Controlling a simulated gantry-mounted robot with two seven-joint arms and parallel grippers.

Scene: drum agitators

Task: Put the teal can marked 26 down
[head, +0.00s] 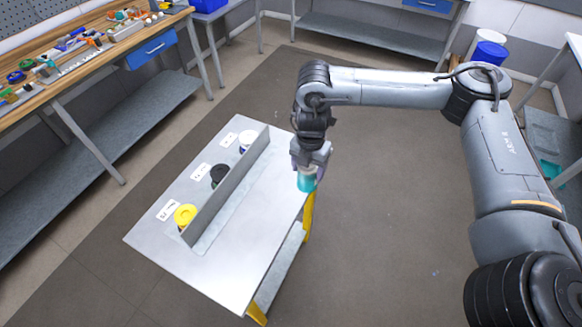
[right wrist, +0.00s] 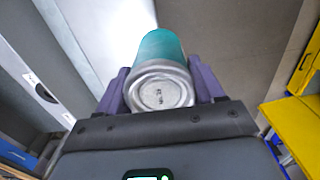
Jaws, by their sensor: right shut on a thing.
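The teal can (head: 307,182) hangs in my right gripper (head: 311,163) at the right edge of the grey table (head: 245,262). In the right wrist view the teal can (right wrist: 163,60) sits between the two purple fingers of the gripper (right wrist: 160,90), with its silver end facing the camera. A small dark marking shows on that end, but I cannot read it surely. Whether the can touches the tabletop cannot be told. My left gripper is not in view.
A grey upright divider (head: 228,187) runs along the table. Behind it stand a yellow can (head: 185,215), a black can (head: 218,175) and a white can (head: 247,141), each near a white label card. The tabletop in front of the divider is clear.

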